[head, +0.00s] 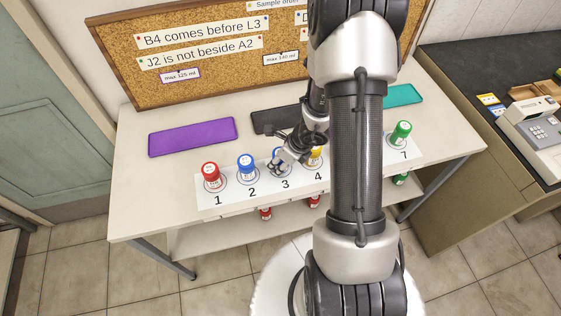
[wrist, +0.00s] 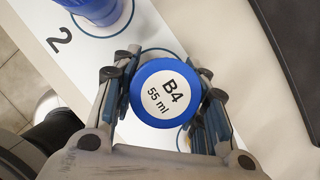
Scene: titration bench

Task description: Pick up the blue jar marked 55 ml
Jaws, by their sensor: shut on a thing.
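The blue-lidded jar marked B4 55 ml (wrist: 166,93) is seen from above in the wrist view, between my two fingers. In the head view my gripper (head: 281,162) is at place 3, and only a little of the blue lid (head: 276,152) shows behind it. In the wrist view my gripper (wrist: 166,100) is shut on this jar, one finger on each side. I cannot tell whether the jar still touches the bench.
A red jar (head: 211,176) stands at place 1, another blue jar (head: 247,168) at 2, a yellow one (head: 314,156) at 4 and a green one (head: 400,134) at 7. Purple (head: 192,138), dark (head: 276,121) and teal (head: 403,95) mats lie behind. My arm hides the places between.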

